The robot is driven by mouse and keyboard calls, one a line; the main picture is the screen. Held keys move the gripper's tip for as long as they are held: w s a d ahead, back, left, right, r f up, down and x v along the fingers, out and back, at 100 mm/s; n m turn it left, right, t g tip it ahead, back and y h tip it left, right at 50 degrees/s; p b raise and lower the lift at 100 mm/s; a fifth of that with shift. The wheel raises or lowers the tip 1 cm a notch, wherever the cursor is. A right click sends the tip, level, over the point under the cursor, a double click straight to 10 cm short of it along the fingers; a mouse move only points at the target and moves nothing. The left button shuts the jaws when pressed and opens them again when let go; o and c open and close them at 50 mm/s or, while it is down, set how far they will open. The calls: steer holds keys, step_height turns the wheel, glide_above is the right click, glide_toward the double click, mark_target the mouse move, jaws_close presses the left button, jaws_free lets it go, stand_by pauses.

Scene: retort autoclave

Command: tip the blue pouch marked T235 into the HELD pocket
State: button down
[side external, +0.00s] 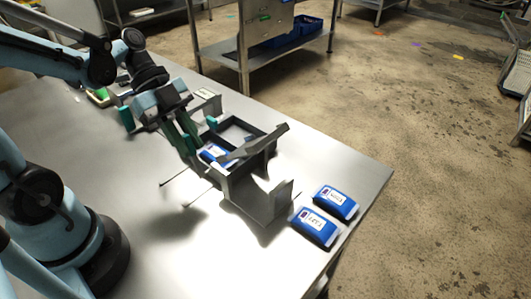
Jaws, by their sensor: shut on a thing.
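A dark grey fixture (229,184) with open pockets stands on the steel table. My gripper (191,143) is at the fixture's left side, tilted down, and shut on a grey part there. The fingers hide most of that part. I cannot make out a HELD marking on any pocket.
Two more blue pouches (313,227) (336,202) lie flat to the right of the fixture, near the table edge. Thin rods (174,178) stick out from the fixture's left. The table (165,255) is clear in front. A shelf unit with blue bins (302,31) stands behind.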

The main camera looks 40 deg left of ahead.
steer(key=shift+a+f+h, duration=0.15)
steer(key=shift+a+h, duration=0.2)
steer(key=shift+h, duration=0.15)
stand_by(0.3)
steer(key=c, duration=1.1)
jaws_free()
steer(key=shift+v, duration=3.75)
steer(key=x, duration=0.7)
steer(key=shift+d+f, duration=0.15)
steer(key=shift+d, duration=0.15)
